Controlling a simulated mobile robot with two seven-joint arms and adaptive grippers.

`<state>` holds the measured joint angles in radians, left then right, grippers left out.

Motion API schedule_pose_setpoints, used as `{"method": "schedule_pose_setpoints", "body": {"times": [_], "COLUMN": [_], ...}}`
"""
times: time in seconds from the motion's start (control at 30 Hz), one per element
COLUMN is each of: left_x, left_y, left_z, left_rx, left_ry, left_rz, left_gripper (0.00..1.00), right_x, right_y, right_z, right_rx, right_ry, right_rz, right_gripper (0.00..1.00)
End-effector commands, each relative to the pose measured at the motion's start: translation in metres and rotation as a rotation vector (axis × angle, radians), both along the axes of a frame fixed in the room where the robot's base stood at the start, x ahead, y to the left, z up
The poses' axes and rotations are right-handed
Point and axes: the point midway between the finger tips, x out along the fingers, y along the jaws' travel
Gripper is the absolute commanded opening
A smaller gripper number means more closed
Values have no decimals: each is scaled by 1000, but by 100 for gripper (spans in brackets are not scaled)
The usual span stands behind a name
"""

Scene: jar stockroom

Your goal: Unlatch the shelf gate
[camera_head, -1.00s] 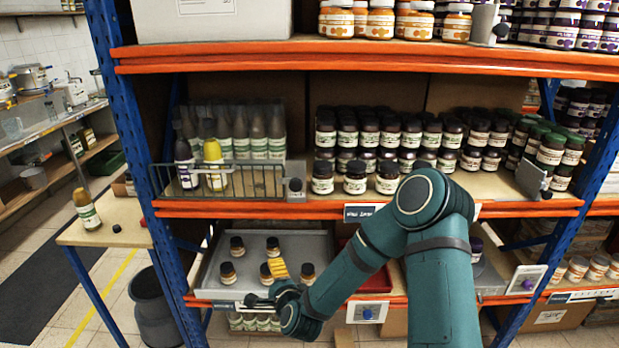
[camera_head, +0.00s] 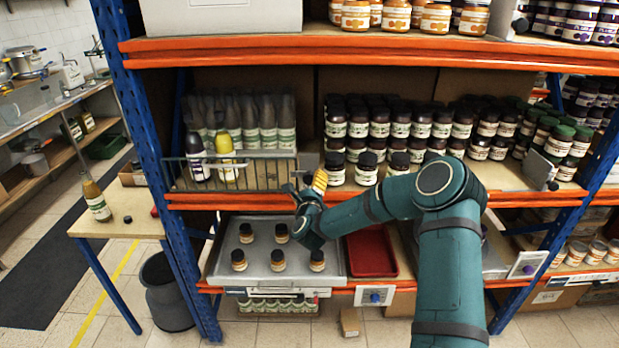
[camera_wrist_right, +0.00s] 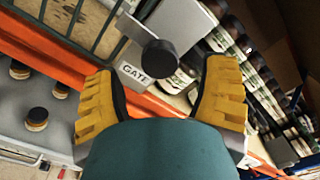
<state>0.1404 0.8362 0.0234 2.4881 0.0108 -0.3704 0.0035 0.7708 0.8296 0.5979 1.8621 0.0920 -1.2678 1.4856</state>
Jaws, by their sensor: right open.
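The shelf gate (camera_head: 237,174) is a low wire rail across the front left of the middle shelf, standing upright before the bottles. In the right wrist view its dark bars (camera_wrist_right: 88,25) end at a grey latch plate with a round black knob (camera_wrist_right: 160,59) and a "GATE" label (camera_wrist_right: 134,73). My right gripper (camera_head: 306,186) is at the gate's right end, its yellow fingers spread. In the right wrist view the open gripper (camera_wrist_right: 160,88) has a finger on each side of the knob, with no visible contact. In the head view my gripper partly hides the latch. My left gripper is out of view.
Dark and yellow bottles (camera_head: 224,156) stand behind the gate. Dark-lidded jars (camera_head: 367,168) stand just right of the latch. Below are a grey tray (camera_head: 335,245) with several jars and a red tray (camera_head: 371,253). A side table (camera_head: 120,226) holds a bottle.

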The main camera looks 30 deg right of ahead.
Motion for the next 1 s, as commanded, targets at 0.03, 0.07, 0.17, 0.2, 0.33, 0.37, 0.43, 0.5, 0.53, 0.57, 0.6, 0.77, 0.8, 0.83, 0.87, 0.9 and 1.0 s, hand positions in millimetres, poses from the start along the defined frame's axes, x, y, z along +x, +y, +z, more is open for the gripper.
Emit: {"method": "schedule_pose_setpoints", "body": {"times": [0.03,0.07,0.17,0.2,0.33,0.37,0.43,0.5,0.53,0.57,0.6,0.77,0.8,0.83,0.87,0.9,1.0], "left_x": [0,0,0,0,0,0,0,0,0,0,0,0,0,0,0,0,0], "left_y": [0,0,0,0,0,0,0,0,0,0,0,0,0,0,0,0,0], "left_z": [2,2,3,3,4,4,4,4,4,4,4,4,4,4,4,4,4], "left_rx": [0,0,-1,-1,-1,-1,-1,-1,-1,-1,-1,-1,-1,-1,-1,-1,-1], "left_ry": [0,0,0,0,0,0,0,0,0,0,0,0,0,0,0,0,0], "left_rz": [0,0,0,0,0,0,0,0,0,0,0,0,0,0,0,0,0], "left_gripper": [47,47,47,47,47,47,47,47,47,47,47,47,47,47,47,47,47], "right_x": [7,11,21,24,31,31,33,33,33,33,33,33,33,33,33,33,33], "right_y": [-5,-7,-13,-15,-19,-19,-20,-20,-20,-20,-20,-20,-20,-20,-20,-20,-20], "right_z": [1,0,0,0,0,0,0,0,0,0,0,0,0,0,0,0,0], "right_rx": [0,0,0,-1,-1,-1,-1,-1,-1,-2,-2,-2,-2,-2,-1,-1,-2], "right_ry": [-1,-1,0,0,1,2,2,2,2,1,1,1,1,1,2,2,1], "right_rz": [-2,-2,-1,-2,-1,0,-1,-1,-1,0,0,0,0,0,1,1,0], "right_gripper": [73,73,73,73,73,73,73,73,73,73,73,42,28,18,7,3,3]}}
